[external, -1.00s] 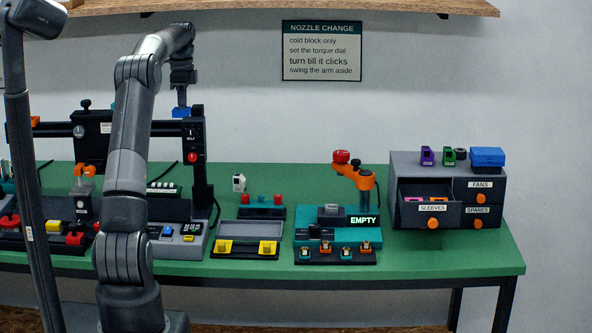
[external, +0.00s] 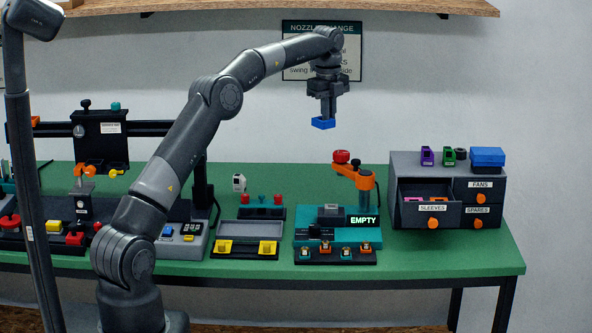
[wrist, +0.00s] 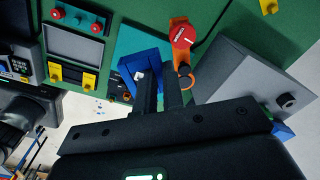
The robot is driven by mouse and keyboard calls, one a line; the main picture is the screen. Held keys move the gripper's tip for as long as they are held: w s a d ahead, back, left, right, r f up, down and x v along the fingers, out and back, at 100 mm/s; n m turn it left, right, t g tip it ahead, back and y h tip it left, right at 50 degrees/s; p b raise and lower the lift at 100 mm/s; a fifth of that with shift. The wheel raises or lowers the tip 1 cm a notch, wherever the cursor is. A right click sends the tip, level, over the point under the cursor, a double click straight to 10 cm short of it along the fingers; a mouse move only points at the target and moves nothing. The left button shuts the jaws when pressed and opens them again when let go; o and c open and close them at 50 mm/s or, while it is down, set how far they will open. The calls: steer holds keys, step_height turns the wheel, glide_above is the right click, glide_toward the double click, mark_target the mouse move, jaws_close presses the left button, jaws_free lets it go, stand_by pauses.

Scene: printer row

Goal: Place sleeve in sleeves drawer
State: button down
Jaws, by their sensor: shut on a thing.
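My gripper (external: 325,116) is shut on a blue sleeve (external: 323,123) and holds it high in the air, above the teal nozzle station at the middle right of the bench. In the wrist view the blue sleeve (wrist: 143,68) shows at the fingertips of my gripper (wrist: 158,88), partly hidden by the fingers. The sleeves drawer (external: 432,209), labelled SLEEVES, is pulled open at the left of the grey cabinet (external: 395,165). Pink and orange pieces lie inside it. It is to the right of and below my gripper.
An orange swing arm with a red knob (external: 342,157) rises from the teal station (external: 305,225), between my gripper and the cabinet. Purple and green sleeves (external: 428,156) and a blue box (external: 487,156) stand on the cabinet top. A shelf (external: 300,6) hangs above.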

steer(key=s+d+m, duration=0.4)
steer(key=s+d, duration=0.8)
steer(key=d, duration=0.3)
steer(key=m, duration=0.4)
glide_toward(428, 203)
steer(key=w+r, duration=0.3)
steer(key=w, duration=0.1)
steer(key=shift+h, duration=0.3)
steer(key=f, duration=1.5)
steer(key=shift+w+d+f, duration=0.2)
steer(key=shift+w+d, duration=0.1)
steer(key=c, duration=1.5)
jaws_free()
steer(key=shift+f, duration=0.1)
steer(key=shift+c, duration=0.2)
